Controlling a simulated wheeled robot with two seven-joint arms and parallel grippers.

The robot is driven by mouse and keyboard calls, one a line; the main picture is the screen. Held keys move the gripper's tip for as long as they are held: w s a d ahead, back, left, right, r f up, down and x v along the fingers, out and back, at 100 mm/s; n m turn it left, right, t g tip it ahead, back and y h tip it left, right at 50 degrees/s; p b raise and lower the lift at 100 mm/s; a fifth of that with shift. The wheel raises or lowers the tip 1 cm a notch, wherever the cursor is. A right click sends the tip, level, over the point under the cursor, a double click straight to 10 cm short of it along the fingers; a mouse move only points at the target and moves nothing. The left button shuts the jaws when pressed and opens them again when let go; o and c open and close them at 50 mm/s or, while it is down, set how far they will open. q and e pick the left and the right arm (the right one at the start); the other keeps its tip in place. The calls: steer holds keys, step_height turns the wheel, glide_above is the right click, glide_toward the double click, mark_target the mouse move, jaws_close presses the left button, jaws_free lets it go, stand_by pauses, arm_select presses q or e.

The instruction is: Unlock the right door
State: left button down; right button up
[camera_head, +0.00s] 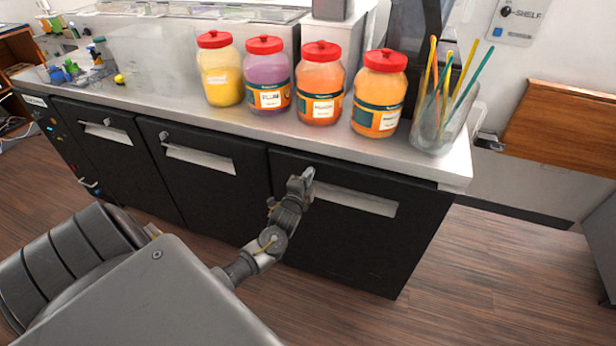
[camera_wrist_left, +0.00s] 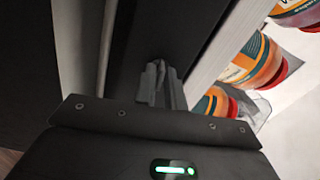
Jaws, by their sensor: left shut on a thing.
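The right door (camera_head: 350,245) is the rightmost dark door of the counter cabinet in the head view. It looks closed, with a pale handle strip (camera_head: 355,202) across its upper part. My left gripper (camera_head: 307,176) is at the door's upper left, just left of the strip, where the other two doors have a small lock knob. It is shut on the lock knob, which its fingers mostly hide. In the left wrist view the gripper fingers (camera_wrist_left: 158,85) are close together against the dark door face. My right gripper is not in view.
The middle door (camera_head: 200,185) and left door (camera_head: 105,150) look closed, each with a lock knob. On the countertop (camera_head: 300,136) stand several red-lidded jars (camera_head: 379,95) and a glass of straws (camera_head: 438,125). The floor in front (camera_head: 500,290) is clear.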

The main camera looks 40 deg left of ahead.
arm_select(q)
steer(key=shift+n+p, duration=0.9)
steer(key=shift+n, duration=7.1)
steer(key=c, duration=1.6)
jaws_free()
steer(key=b+v, duration=0.1)
steer(key=v, duration=1)
steer(key=shift+b, duration=0.3)
steer(key=shift+w, duration=0.1)
